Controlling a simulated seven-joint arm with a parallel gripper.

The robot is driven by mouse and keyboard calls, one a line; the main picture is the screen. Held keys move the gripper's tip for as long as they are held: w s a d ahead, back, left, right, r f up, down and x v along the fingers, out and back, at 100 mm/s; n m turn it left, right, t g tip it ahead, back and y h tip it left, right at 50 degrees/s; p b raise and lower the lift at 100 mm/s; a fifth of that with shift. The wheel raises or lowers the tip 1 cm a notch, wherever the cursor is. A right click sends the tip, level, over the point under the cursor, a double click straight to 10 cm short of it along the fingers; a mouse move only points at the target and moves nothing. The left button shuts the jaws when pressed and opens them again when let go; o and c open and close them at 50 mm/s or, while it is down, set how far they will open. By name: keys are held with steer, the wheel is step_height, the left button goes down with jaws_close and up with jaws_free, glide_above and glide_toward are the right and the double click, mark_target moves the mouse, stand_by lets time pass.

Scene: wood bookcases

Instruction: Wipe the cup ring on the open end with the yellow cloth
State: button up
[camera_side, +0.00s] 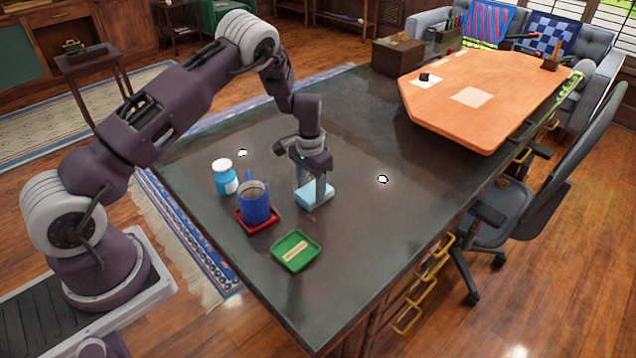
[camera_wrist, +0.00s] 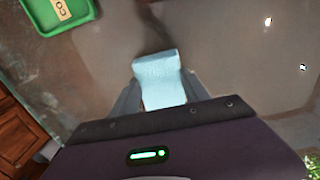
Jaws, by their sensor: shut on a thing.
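My gripper (camera_side: 313,184) points down over the dark desk top (camera_side: 345,235) and is shut on a light blue cloth or pad (camera_side: 314,196). The pad is low, at or just above the desk; contact is unclear. In the wrist view the pad (camera_wrist: 160,78) sits between both fingers of my gripper (camera_wrist: 160,92). I see no yellow cloth. I cannot make out a clear cup ring; a dark smear or shadow (camera_wrist: 152,36) shows beyond the pad in the wrist view.
A blue mug (camera_side: 254,205) stands on a red coaster (camera_side: 264,226) left of my gripper, beside a blue jar (camera_side: 225,180) with a white lid. A green tray (camera_side: 279,253) with a label lies nearer. An orange board (camera_side: 500,100) covers the far right. Desk right of my gripper is mostly clear.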

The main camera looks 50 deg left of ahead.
steer(key=shift+s, duration=1.25)
steer(key=shift+w, duration=4.05)
steer(key=shift+w+d, duration=0.1)
steer(key=shift+d, duration=0.2)
steer(key=shift+s, duration=4.15)
steer(key=shift+w, duration=4.1)
steer(key=shift+w+r, duration=0.1)
steer(key=shift+r, duration=0.15)
step_height(320, 180, up, 8)
steer(key=shift+f, duration=0.2)
